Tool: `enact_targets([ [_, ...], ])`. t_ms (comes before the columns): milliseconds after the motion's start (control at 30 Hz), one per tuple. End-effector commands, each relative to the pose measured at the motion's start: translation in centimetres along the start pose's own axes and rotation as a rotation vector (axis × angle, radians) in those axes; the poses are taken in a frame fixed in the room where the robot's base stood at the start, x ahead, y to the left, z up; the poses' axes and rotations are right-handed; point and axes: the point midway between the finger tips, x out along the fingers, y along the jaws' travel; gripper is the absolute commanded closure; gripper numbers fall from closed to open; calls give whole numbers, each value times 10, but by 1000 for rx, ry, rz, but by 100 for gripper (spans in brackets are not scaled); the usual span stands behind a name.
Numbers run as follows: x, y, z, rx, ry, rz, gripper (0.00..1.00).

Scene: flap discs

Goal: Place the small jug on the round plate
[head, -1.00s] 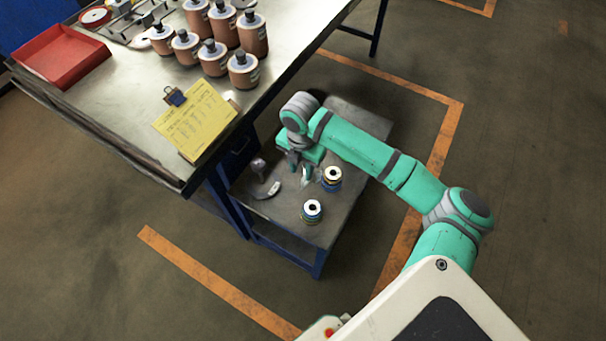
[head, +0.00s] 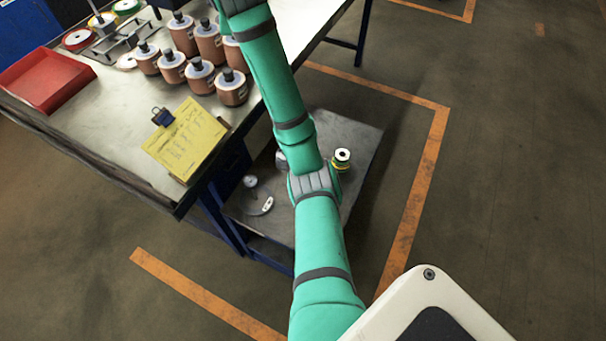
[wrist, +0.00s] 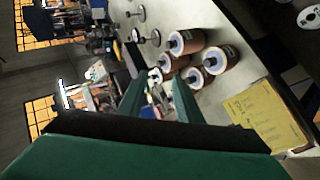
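I cannot pick out a small jug or a plain round plate with certainty. On the bench's far left lie round discs: a red-rimmed one (head: 78,39), a pale one (head: 103,19) and a green-rimmed one (head: 126,6). On the low table, a knobbed piece (head: 250,181) stands near a flat pale piece (head: 262,206); a grey shape beside my arm is partly hidden. My gripper (wrist: 157,98) is outside the head view. In the wrist view its green fingers stand apart, pointing across the bench. Pale and dark shapes show between them; whether anything is held is unclear.
Several brown jars (head: 201,76) with black knobs crowd the metal bench, beside a yellow clipboard (head: 186,140) and a red tray (head: 45,80). A spool (head: 342,159) stands on the low table (head: 358,140).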

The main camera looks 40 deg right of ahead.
Motion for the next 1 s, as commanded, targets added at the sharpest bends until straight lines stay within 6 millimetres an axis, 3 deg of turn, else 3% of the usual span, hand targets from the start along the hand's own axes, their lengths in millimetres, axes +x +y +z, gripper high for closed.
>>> enact_targets([
  [133,-6,13,21,263,-20,31,68],
  [233,-4,10,43,441,-48,32,68],
  [367,5,-11,75,674,-102,9,68],
  [467,15,-38,98,846,-157,-25,68],
  [667,37,-124,136,1166,-316,-129,68],
  [833,49,-221,160,1398,-510,-238,68],
  [1000,45,-330,176,1578,-754,-343,68],
])
